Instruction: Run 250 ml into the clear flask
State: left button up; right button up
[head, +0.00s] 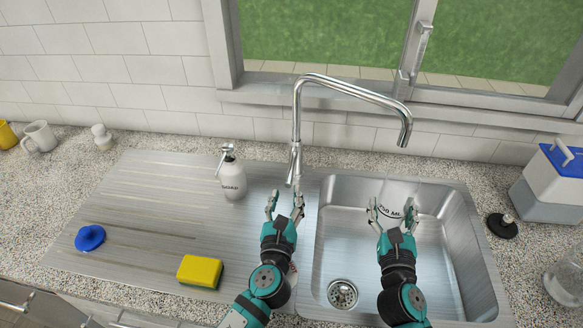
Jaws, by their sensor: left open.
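The clear flask (392,219) is over the sink (452,245), below and slightly left of the tap's spout end. The tap (297,110) arches over the sink from the back. No stream shows below its spout. My left gripper (285,204) is open and empty, just in front of the lever (290,172) at the tap's base.
A white soap bottle (232,178) stands left of the tap. A yellow sponge (200,271) and a blue round object (90,237) lie on the drainboard (150,205). A black stopper (502,226), a clear jar (566,282) and a blue-lidded box (550,185) are at right.

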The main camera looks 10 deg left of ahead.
pick_arm(q)
send_near(294, 154)
jog(key=w, duration=0.4)
jog(key=shift+w+a+f, duration=0.1)
jog(key=shift+w+a, duration=0.15)
jog(key=shift+w, duration=0.15)
grip_shut()
